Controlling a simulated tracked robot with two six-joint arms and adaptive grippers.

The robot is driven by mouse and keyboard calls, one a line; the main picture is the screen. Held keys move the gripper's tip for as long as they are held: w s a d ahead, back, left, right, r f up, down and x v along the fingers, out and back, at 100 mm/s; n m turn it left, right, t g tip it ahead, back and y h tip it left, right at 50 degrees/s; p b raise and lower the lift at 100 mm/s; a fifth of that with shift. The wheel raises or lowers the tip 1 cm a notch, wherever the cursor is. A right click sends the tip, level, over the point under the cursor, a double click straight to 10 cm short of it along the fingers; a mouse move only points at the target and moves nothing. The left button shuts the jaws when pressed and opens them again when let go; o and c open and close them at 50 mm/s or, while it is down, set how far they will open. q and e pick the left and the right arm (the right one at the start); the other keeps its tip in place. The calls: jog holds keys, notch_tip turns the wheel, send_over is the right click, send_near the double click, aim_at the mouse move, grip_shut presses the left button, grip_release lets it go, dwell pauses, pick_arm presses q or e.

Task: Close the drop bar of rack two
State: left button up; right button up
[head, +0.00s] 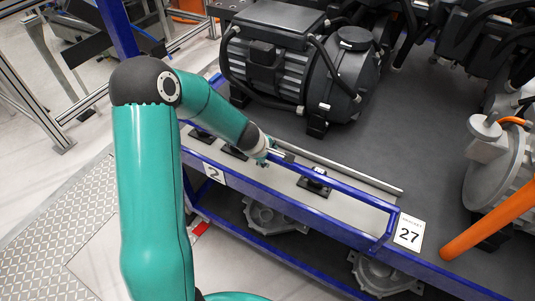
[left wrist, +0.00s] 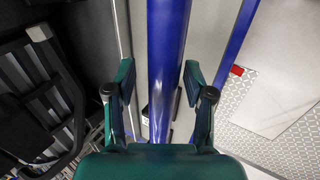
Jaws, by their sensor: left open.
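The drop bar of rack two is a blue tube (head: 345,188) running along the front edge of the rack, its right end bent down near the 27 label. The rack's front carries a white plate with a 2 (head: 214,173). My left gripper (head: 268,158) is at the bar's left part in the head view. In the left wrist view the blue bar (left wrist: 168,40) runs between the two spread fingers of the left gripper (left wrist: 160,78), which is open. I cannot tell whether either finger touches the bar. My right gripper is not in view.
Several black mounts, one of them a black bracket (head: 314,181), stand on the grey shelf strip behind the bar. A large black motor (head: 300,65) sits on the rack's deck behind. An orange cylinder (head: 490,220) is at the right. Grey castings (head: 275,215) lie on the lower shelf.

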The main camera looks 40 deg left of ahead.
pick_arm(q)
jog(key=v, duration=1.2)
dwell(0.3)
jog(key=shift+d, duration=0.1)
dwell(0.3)
jog(key=s+d+f+m+g+h+b, duration=0.1)
jog(key=s+d+f+m+g, duration=0.3)
jog(key=d+f, duration=0.5)
jog(key=s+d+f+m+g+h, duration=0.1)
jog(key=s+d+f+m, duration=0.35)
jog(key=f, duration=0.85)
jog(key=s+d+f+m+h, duration=0.1)
jog(key=s+d+f+m, duration=0.1)
jog(key=d+m, duration=0.3)
jog(key=s+d+f+m+h, duration=0.2)
jog(key=s+d+f+m, duration=0.1)
jog(key=d+m, duration=0.2)
jog(key=shift+s+d+f+b, duration=0.2)
jog(key=shift+s+d+b, duration=0.2)
jog(key=shift+d, duration=0.7)
